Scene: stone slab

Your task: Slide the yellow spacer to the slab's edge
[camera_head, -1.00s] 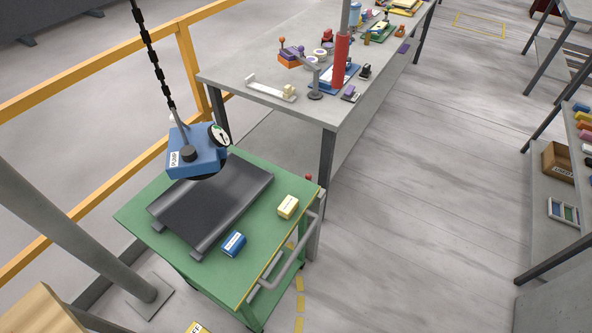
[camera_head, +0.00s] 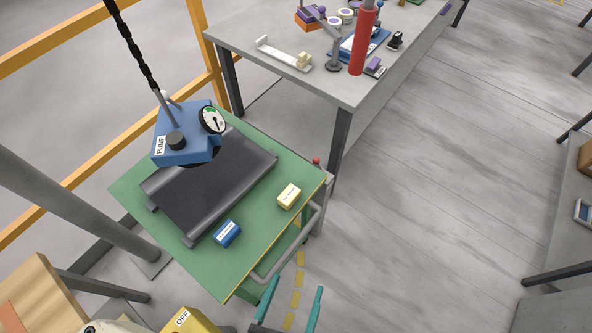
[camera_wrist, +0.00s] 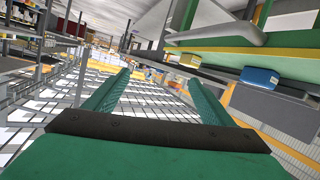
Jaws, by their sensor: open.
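The yellow spacer (camera_head: 289,196), a small pale-yellow block with a white label, sits on the green cart top (camera_head: 262,245) right of the dark grey slab (camera_head: 195,205), apart from it. A blue block (camera_head: 227,233) lies near the slab's front corner. My gripper (camera_head: 298,284) has two teal fingers, spread apart with nothing between them. It is at the bottom of the head view, in front of the cart and away from the spacer. The fingers also show in the wrist view (camera_wrist: 160,76), with a blue block (camera_wrist: 259,78) to their right.
A blue pump (camera_head: 185,135) with a gauge hangs on a chain over the slab's back part. A grey handle rail (camera_head: 290,250) runs along the cart's right side. A grey table (camera_head: 290,75) with several items stands behind. Floor to the right is open.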

